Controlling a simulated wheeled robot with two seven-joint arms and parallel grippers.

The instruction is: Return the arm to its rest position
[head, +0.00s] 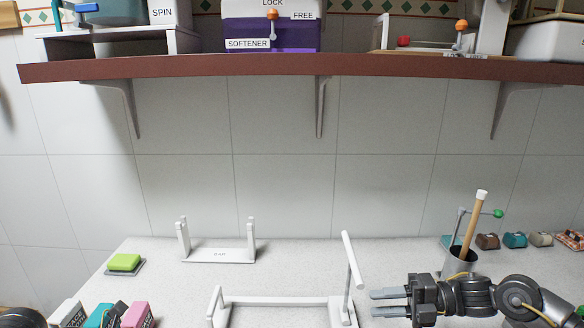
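My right gripper (376,303) reaches in from the right, low in the head view. Its two grey fingers point left, parted, with nothing seen between them. Their tips are just right of a white frame (270,302) on the counter. A tilted white bar (352,260) on a grey post stands at that frame's right end, close to the fingertips; I see no grip on it. A dark part at the bottom left corner looks like my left arm. A dark shape among the boxes there may be my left gripper, but its fingers are not clear.
A white two-post stand (218,255) is at the back, and a green sponge (124,262) lies left. A pink box (137,315) stands at lower left. A cup (460,262) with a stick is behind my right arm. A brown shelf (300,66) spans above.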

